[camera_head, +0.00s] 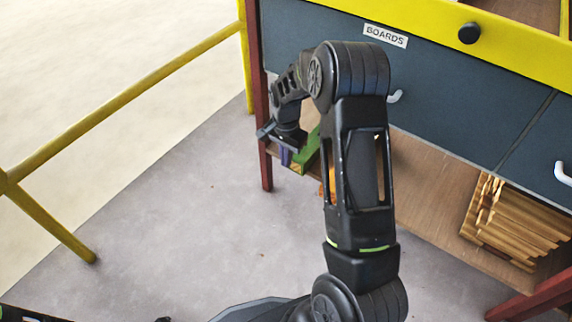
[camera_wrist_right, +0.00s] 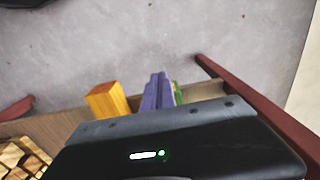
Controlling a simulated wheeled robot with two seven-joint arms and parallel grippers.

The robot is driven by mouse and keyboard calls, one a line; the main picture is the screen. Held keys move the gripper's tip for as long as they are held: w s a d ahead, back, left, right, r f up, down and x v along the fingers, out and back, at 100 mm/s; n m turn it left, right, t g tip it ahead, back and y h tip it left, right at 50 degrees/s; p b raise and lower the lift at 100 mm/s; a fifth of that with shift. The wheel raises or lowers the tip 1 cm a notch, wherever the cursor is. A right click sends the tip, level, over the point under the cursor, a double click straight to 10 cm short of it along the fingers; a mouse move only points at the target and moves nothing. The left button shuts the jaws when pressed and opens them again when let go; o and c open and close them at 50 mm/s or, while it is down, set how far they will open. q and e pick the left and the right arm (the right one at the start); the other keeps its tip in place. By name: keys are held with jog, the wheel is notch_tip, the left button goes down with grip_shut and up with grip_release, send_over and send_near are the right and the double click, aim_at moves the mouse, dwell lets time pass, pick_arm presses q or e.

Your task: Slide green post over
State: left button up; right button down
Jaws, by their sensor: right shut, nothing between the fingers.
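The green post (camera_head: 307,151) lies at the left end of the lower wooden shelf, slanted, partly hidden by my right arm. A purple piece (camera_head: 286,157) shows just left of it. My right gripper (camera_head: 283,143) is at the shelf's left end, shut and empty, close beside the green post; I cannot tell whether they touch. In the right wrist view the purple piece (camera_wrist_right: 157,93) stands out beyond the dark gripper body, with only a sliver of the green post (camera_wrist_right: 178,96) beside it.
An orange block (camera_wrist_right: 107,100) sits on the shelf (camera_head: 430,180) near the purple piece. Stacked wooden boards (camera_head: 510,225) lie farther right. A dark red leg (camera_head: 261,110) bounds the shelf's left end. The drawer front (camera_head: 430,85) hangs above. A yellow rail (camera_head: 120,100) stands left.

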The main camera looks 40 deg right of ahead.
pick_arm(q)
jog(key=shift+s+r, duration=0.1)
jog(key=shift+r, duration=0.35)
pick_arm(e)
jog(key=shift+r, duration=1.2)
pick_arm(q)
jog(key=shift+c, duration=0.7)
jog(key=c, duration=0.5)
grip_shut()
pick_arm(e)
jog(key=s+a+f+n+y, duration=0.1)
jog(key=s+a+f+n, duration=0.3)
jog(key=a+f, duration=0.45)
jog(key=s+a+f+n+y, duration=0.1)
jog(key=s+a+f+n, duration=0.3)
jog(key=a, duration=0.7)
jog(key=s+a+f+n+t+y, duration=0.1)
jog(key=s+a+f+n, duration=0.2)
jog(key=s+a, duration=0.8)
jog(key=shift+s+a+f+n+y, duration=0.35)
jog(key=shift+a+f+n+y, duration=0.05)
jog(key=shift+a+n, duration=0.35)
